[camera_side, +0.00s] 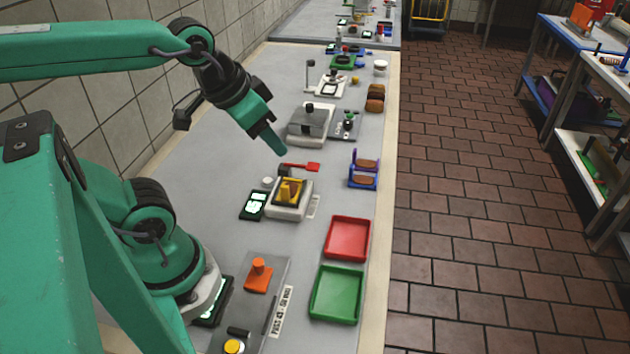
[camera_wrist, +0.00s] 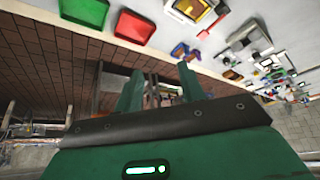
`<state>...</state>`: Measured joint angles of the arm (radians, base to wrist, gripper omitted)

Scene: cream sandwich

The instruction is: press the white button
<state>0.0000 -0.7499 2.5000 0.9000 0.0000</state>
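A small white round piece (camera_side: 267,182) stands on the counter beside a white scale-like device (camera_side: 287,212) with a yellow part on top. It looks like the white button, but it is too small to be certain. My gripper (camera_side: 276,143) hangs in the air above the counter, higher and farther back than this piece, and does not touch it. In the wrist view my gripper (camera_wrist: 160,82) shows two green fingers apart with nothing between them. I cannot make out the white piece in the wrist view.
A red tray (camera_side: 347,221) and a green tray (camera_side: 316,294) lie along the counter's right edge. A red spatula-like tool (camera_side: 302,167) lies beyond the white piece. A grey press-like machine (camera_side: 311,123) stands farther back.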

